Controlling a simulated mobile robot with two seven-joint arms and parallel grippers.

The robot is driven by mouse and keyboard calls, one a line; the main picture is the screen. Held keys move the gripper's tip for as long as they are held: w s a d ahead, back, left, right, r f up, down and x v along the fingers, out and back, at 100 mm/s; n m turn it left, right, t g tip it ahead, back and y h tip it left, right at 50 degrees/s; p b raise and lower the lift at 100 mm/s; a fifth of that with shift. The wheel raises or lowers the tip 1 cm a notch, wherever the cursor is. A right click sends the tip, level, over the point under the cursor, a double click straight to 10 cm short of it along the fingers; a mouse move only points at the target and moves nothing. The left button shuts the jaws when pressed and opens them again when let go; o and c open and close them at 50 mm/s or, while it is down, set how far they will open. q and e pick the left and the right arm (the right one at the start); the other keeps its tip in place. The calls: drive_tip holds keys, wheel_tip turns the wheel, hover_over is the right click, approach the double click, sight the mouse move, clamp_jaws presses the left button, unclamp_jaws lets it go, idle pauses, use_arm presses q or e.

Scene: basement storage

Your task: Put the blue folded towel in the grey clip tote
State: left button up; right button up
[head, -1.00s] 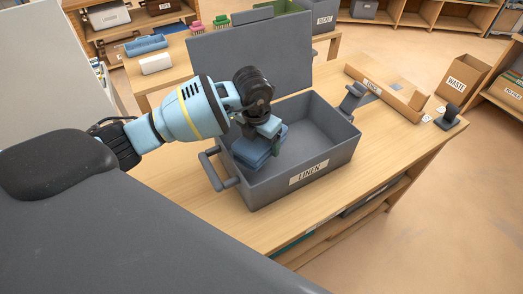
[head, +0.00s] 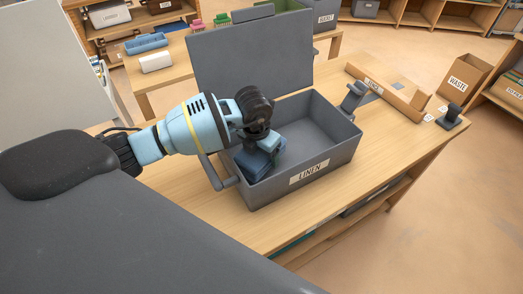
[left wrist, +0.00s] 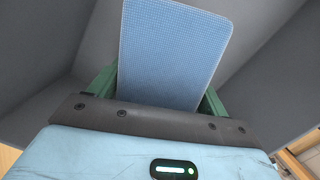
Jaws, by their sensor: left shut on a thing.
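The grey clip tote (head: 330,163) stands on the wooden table, its lid (head: 255,55) raised at the back and a "LINEN" label on its front. The blue folded towel (head: 252,163) is inside the left part of the tote, below the rim. My left gripper (head: 270,146) points down into the tote and is shut on the towel. In the left wrist view the towel (left wrist: 175,50) sticks out between the green fingers, with grey tote walls around it. Whether the towel touches the tote floor is hidden. My right gripper is not in view.
A long open cardboard box (head: 388,92) lies behind the tote, with a dark stamp-like object (head: 450,117) at the table's right end. A "WASTE" box (head: 462,80) stands farther right. The right part of the tote is empty.

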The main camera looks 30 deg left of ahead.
use_arm(q)
drive_tip(key=o, duration=1.1)
drive_tip(key=shift+r, duration=0.2)
drive_tip(key=r, duration=0.4)
drive_tip(key=s+r, duration=0.1)
drive_tip(key=r, duration=0.3)
drive_tip(key=r+p, duration=0.1)
drive_tip(key=r, duration=0.3)
drive_tip(key=shift+s+a+r, duration=0.1)
drive_tip(key=shift+s+r, duration=0.2)
drive_tip(key=shift+s, duration=0.1)
